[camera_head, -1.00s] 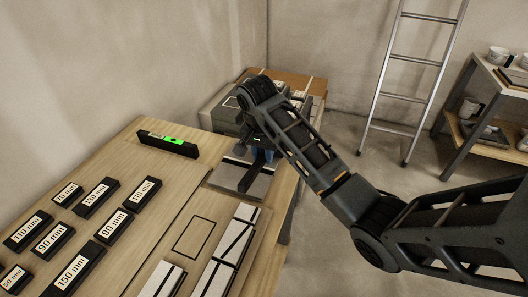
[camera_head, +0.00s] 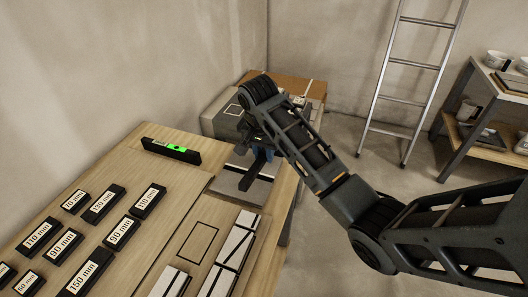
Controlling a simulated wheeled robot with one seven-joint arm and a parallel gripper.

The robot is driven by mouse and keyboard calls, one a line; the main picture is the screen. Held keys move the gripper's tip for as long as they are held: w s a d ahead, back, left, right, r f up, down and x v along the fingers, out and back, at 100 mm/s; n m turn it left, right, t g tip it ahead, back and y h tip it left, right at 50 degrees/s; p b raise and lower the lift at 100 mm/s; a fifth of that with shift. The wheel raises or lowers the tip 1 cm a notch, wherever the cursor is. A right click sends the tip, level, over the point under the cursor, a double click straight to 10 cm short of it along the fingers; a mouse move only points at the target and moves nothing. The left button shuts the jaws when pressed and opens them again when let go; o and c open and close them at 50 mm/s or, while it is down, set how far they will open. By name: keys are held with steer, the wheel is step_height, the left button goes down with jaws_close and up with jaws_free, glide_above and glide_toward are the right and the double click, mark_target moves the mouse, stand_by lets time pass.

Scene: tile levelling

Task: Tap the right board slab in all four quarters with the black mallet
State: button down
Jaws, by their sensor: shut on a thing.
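My gripper (camera_head: 263,143) is over the far right part of the wooden bench, partly hidden by my own arm. It is shut on a long dark thing that looks like the black mallet (camera_head: 255,168), which slants down towards the front left over the grey slabs. A grey board slab (camera_head: 264,177) lies under and to the right of the mallet. Another grey slab area (camera_head: 228,180) shows to its left. The arm and mallet hide much of the slabs. I cannot tell whether the mallet touches a slab.
A black level with a green window (camera_head: 172,150) lies left of the slabs. Several black labelled blocks (camera_head: 84,273) lie at the left. White strips (camera_head: 236,250) and an outlined rectangle (camera_head: 198,242) are in front. A grey case (camera_head: 219,115) stands behind. A ladder (camera_head: 410,85) leans right.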

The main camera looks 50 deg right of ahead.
step_height(320, 180, down, 5)
steer(key=shift+a+r+b, duration=0.1)
steer(key=shift+r+b, duration=0.05)
steer(key=shift+b, duration=0.85)
step_height(320, 180, up, 3)
steer(key=p, duration=0.3)
steer(key=shift+r, duration=0.2)
steer(key=shift+r+b, duration=0.4)
steer(key=shift+r, duration=0.5)
